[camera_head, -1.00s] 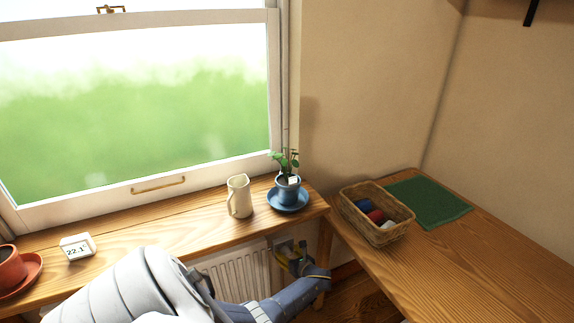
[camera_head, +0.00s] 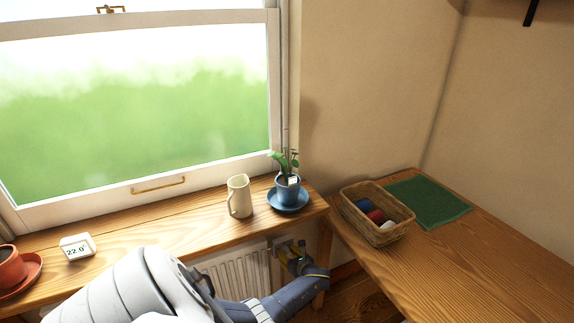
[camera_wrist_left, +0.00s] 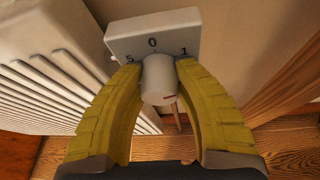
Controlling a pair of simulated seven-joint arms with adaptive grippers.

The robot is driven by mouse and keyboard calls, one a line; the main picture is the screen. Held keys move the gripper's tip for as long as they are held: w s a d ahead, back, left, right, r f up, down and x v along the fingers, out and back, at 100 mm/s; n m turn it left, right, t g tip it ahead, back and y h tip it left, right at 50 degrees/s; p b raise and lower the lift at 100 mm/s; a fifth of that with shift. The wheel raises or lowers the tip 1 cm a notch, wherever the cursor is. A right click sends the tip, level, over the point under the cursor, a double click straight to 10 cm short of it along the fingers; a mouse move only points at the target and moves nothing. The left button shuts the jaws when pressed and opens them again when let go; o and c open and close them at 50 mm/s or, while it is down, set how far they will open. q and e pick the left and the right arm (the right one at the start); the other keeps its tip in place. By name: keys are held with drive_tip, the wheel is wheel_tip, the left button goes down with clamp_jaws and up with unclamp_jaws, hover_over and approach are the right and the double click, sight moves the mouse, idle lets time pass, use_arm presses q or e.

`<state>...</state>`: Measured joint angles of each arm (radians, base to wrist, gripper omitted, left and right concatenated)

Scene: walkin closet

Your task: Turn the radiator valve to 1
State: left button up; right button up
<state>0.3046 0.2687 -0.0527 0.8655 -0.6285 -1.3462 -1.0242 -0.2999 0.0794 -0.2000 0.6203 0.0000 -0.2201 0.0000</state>
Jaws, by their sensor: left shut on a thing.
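The radiator valve has a white round knob (camera_wrist_left: 157,80) in front of a pale plate (camera_wrist_left: 150,30) marked 5, 0 and 1. In the left wrist view, 0 is at the top middle, 5 to the left and 1 to the right. A small reddish mark shows low on the knob's end face; I cannot tell which number it points to. My left gripper (camera_wrist_left: 160,78) is shut on the knob, one yellow finger on each side. In the head view my left gripper (camera_head: 290,257) is below the sill's right end and hides most of the valve.
The white radiator (camera_head: 236,274) is under the wooden sill (camera_head: 150,215). On the sill are a cream jug (camera_head: 239,196), a blue potted plant (camera_head: 288,189) and a display (camera_head: 77,247) reading 22.0. A wooden table (camera_head: 460,265) with a basket (camera_head: 385,233) stands at right.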

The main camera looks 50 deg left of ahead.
use_arm(q)
drive_tip(key=shift+s, duration=0.1)
drive_tip(key=shift+c, duration=0.2)
drive_tip(key=shift+n+t, duration=0.4)
drive_tip(key=shift+n, duration=0.2)
drive_tip(key=o, duration=1.3)
drive_tip(key=shift+c, duration=0.2)
drive_tip(key=v, duration=1.2)
drive_tip(key=shift+a+r, duration=0.1)
drive_tip(key=shift+r, duration=0.05)
